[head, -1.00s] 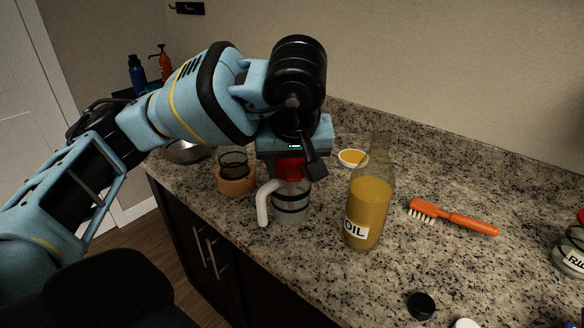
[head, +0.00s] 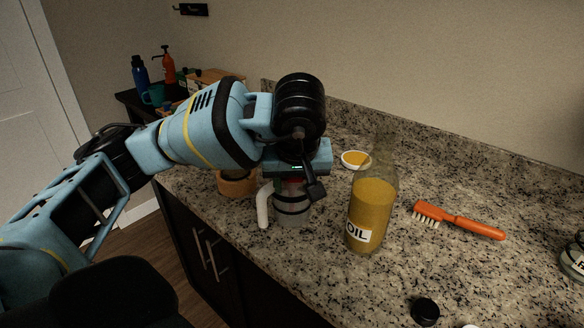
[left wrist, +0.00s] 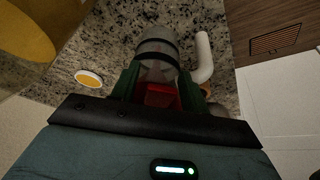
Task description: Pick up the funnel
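A red piece (left wrist: 162,95), perhaps the funnel, shows between my left fingers in the left wrist view. It sits at the top of a clear grey jug (head: 292,204) with dark bands and a white handle; I cannot tell how far it goes in. My left gripper (head: 292,182) points down right over the jug's top and hides most of the red piece in the head view. In the left wrist view its green fingers (left wrist: 160,88) stand apart on either side of the red piece, and no firm grip shows. My right gripper is not in view.
An oil bottle (head: 371,215) stands close right of the jug. A wooden ring (head: 236,184) is at its left, and a small bowl of yellow stuff (head: 355,160) behind. An orange brush (head: 460,220) and a black cap (head: 425,311) lie farther right on the granite counter (head: 470,265).

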